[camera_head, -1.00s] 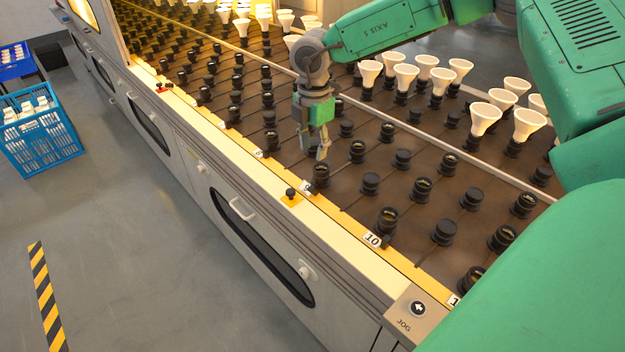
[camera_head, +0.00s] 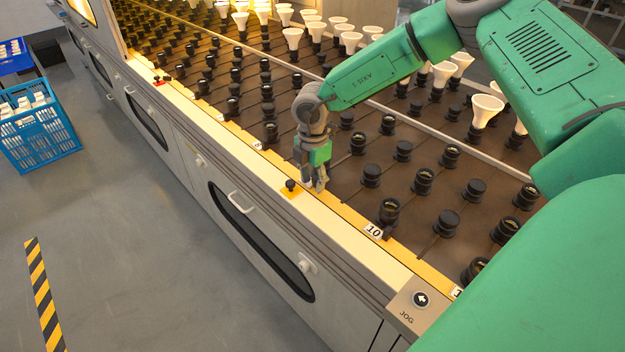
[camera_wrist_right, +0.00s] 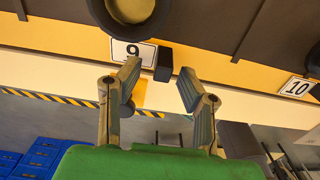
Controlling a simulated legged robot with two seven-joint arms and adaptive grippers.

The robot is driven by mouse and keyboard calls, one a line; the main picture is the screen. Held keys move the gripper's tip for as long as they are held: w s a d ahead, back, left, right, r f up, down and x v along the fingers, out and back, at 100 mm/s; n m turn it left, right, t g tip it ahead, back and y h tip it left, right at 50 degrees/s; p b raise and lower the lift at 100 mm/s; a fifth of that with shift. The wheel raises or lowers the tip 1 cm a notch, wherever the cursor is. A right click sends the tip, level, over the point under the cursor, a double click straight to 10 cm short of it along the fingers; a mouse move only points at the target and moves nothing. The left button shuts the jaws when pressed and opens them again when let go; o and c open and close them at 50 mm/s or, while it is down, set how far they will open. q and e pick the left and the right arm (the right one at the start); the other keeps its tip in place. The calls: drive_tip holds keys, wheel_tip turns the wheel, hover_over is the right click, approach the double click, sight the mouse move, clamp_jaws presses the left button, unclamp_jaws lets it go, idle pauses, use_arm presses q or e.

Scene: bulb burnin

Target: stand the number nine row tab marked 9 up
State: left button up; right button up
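The row tab marked 9 (camera_wrist_right: 131,51) shows in the right wrist view as a white plate with a black 9, on the yellow rail just below a black socket (camera_wrist_right: 130,12). A small black block (camera_wrist_right: 163,64) is at its right end. My right gripper (camera_wrist_right: 160,73) is open, with its fingers apart on either side of the black block in the picture; I see no clear contact. In the head view, my right gripper (camera_head: 314,187) points down at the rail and hides the 9 tab. My left gripper is not in view.
A black knob on a yellow base (camera_head: 290,187) sits close left of the gripper. The tab marked 10 (camera_head: 374,231) lies farther along the rail. Several black sockets (camera_head: 371,175) fill the bed, some with white bulbs (camera_head: 484,110). A JOG button (camera_head: 421,299) is at the near corner.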

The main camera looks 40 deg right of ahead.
drive_tip(key=c, duration=0.7)
clamp_jaws()
drive_tip(key=shift+d, duration=0.1)
drive_tip(key=o, duration=0.7)
unclamp_jaws()
